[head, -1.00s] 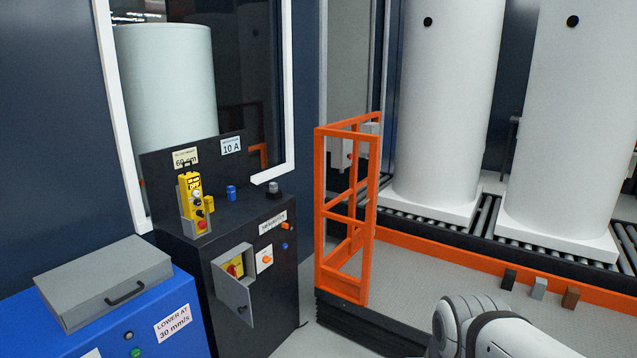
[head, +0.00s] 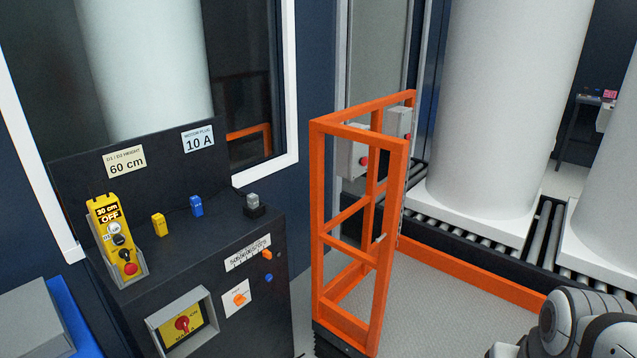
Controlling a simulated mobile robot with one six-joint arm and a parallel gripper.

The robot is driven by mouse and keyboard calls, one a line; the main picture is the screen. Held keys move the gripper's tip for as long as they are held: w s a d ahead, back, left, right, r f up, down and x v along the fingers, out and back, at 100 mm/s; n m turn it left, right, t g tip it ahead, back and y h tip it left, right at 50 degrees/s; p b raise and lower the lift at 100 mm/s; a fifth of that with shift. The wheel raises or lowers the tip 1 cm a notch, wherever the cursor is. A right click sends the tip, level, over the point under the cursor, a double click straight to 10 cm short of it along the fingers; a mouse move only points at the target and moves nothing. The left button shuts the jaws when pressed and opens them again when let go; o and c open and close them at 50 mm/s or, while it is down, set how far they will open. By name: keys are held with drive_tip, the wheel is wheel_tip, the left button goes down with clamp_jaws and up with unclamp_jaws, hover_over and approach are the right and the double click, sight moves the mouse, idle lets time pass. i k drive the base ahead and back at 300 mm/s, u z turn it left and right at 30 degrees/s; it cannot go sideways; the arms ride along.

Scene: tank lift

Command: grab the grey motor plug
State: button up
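A small grey plug (head: 252,200) stands upright on a dark base at the right end of the black console's top (head: 185,238). A blue plug (head: 196,206) and a yellow plug (head: 158,224) stand to its left in the same row. A sign on the console's back panel (head: 198,140) reads "10 A", with a smaller line above that seems to say motor plug. My gripper is not in view; only links of my arm show at the lower right, well away from the grey plug.
A yellow hand control (head: 114,232) sits in a holder at the console's left. Below are a red switch on a yellow plate (head: 182,324) and an orange knob (head: 240,299). An orange guard frame (head: 320,220) stands right of the console. White tanks (head: 500,110) stand on rollers behind.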

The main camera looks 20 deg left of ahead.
sight(252, 199)
drive_tip(key=u, duration=0.45)
drive_tip(key=i, duration=0.95)
drive_tip(key=u, duration=0.6)
drive_tip(key=k, duration=0.85)
drive_tip(key=u, duration=0.2)
drive_tip(key=i, duration=1.35)
drive_tip(key=z, duration=0.05)
